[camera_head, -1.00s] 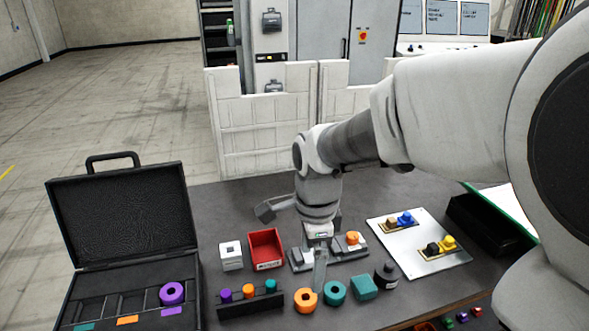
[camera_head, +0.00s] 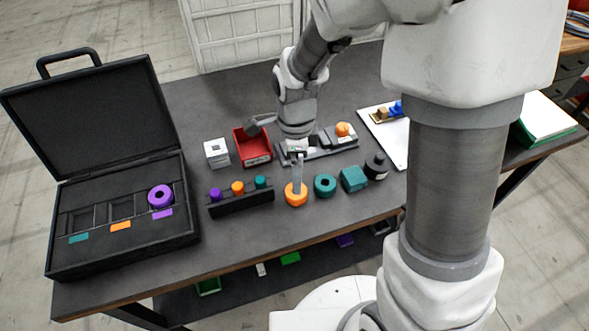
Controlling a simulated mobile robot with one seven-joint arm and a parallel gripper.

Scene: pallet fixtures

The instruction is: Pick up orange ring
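The orange ring (camera_head: 295,201) stands on the dark table near its front edge, left of a teal ring (camera_head: 325,186). My gripper (camera_head: 298,186) points down, with its fingers right at the orange ring. The fingers overlap the upper part of the ring and hide its hole. I see the fingers as one narrow grey strip, so I cannot tell their gap or whether they grip the ring.
A black case (camera_head: 60,262) holds a purple ring (camera_head: 160,196). A black peg rack (camera_head: 240,204) stands left of the orange ring. A teal block (camera_head: 354,179) and black bottle (camera_head: 376,168) stand right. Behind are a red bin (camera_head: 252,147) and white box (camera_head: 216,152).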

